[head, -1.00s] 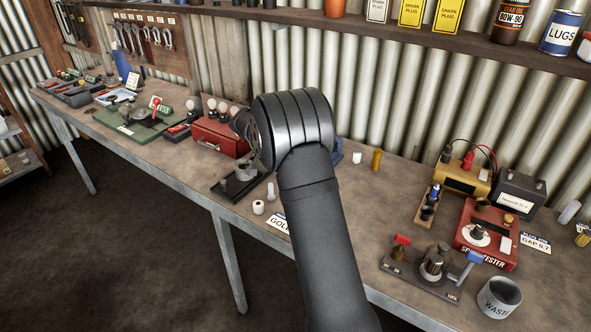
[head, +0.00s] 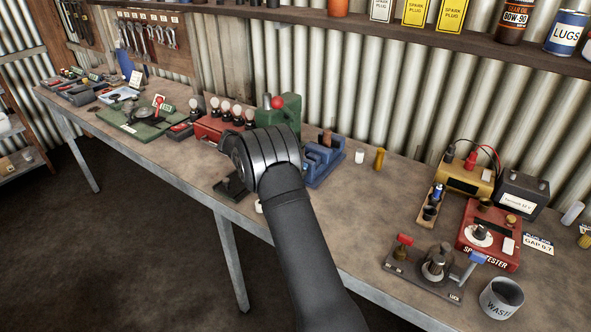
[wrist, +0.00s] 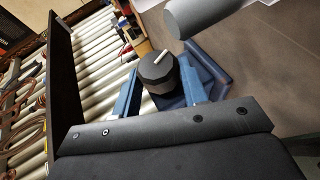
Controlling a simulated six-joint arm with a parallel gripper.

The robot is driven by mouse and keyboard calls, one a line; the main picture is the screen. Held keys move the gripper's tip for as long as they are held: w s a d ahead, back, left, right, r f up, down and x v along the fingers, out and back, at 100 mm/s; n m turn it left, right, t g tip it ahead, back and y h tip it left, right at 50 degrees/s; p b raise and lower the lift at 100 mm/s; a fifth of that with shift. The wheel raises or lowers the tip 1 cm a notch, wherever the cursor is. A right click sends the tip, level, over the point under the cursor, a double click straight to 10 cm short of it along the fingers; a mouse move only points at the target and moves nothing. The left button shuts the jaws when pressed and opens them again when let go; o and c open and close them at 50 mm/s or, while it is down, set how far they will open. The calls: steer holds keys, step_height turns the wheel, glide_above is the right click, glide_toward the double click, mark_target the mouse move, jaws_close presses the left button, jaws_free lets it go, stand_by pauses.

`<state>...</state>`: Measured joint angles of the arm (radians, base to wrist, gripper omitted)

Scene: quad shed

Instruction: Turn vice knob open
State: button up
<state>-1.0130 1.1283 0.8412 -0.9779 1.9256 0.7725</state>
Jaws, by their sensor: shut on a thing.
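The blue vice (head: 322,160) stands on the bench just right of my wrist in the head view, partly covered by my arm. In the wrist view a black round knob (wrist: 157,70) with a white line on its top sits among blue parts (wrist: 213,72). My gripper (wrist: 158,84) is shut on this knob, with one blue finger on each side of it. The exact contact is hard to see. In the head view my gripper is hidden behind my wrist.
A grey cylinder (wrist: 198,18) is close above the knob in the wrist view. A green device with a red ball (head: 278,103) and a red box with bulbs (head: 212,125) stand close to my wrist. The bench's right side holds a red spark tester (head: 486,235) and a waste cup (head: 501,297).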

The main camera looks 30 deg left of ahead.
stand_by(0.4)
steer(key=o, duration=1)
steer(key=shift+c, duration=0.2)
